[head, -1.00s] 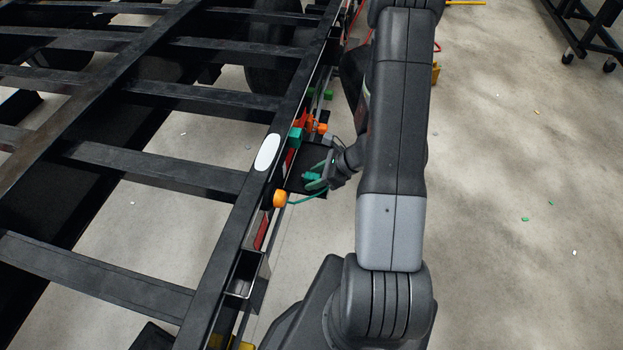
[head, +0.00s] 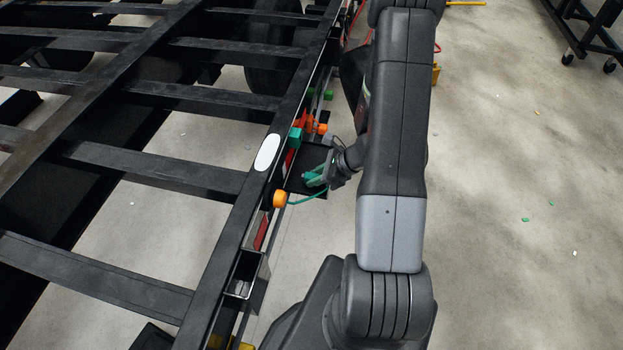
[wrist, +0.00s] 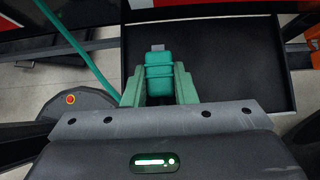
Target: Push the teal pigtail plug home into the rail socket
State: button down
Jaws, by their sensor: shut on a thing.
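The teal plug (head: 313,178) is between the fingers of my gripper (head: 320,175), over a black tray beside the rail. In the wrist view the plug (wrist: 160,72) sits between the two green fingertips, with a grey tip pointing away from my gripper. My gripper is shut on it. The teal pigtail cable (head: 307,197) runs left to near an orange round part on the rail; it also shows in the wrist view (wrist: 78,45). A teal block (head: 295,138), which looks like the rail socket, is on the rail farther up, apart from the plug. Its opening cannot be made out.
The black tray (head: 297,186) lies under my gripper, its rim showing in the wrist view (wrist: 220,15). The orange round part (head: 280,198) and orange fittings (head: 308,122) stick out from the black trailer rail (head: 220,255). Open floor (head: 500,200) lies to the right.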

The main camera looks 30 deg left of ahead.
jog(key=shift+r+p, duration=0.9)
jog(key=shift+r, duration=0.6)
jog(key=w+d+r+p, duration=0.3)
jog(key=w+r+p, duration=0.3)
jog(key=r+p, duration=0.15)
jog(key=shift+s+a+f+b, duration=0.15)
jog(key=shift+a+b, duration=0.15)
jog(key=shift+a, duration=0.55)
jog(key=shift+s+a+f+b, duration=0.1)
jog(key=shift+s+a+b, duration=0.15)
jog(key=shift+a, duration=0.65)
jog(key=shift+s+a+f+b, duration=0.1)
jog(key=shift+a+b, duration=0.25)
jog(key=shift+a, duration=0.5)
jog(key=shift+s+a+b, duration=0.15)
jog(key=shift+a+b, duration=0.25)
jog(key=shift+a, duration=0.2)
jog(key=c, duration=1.1)
grip_release()
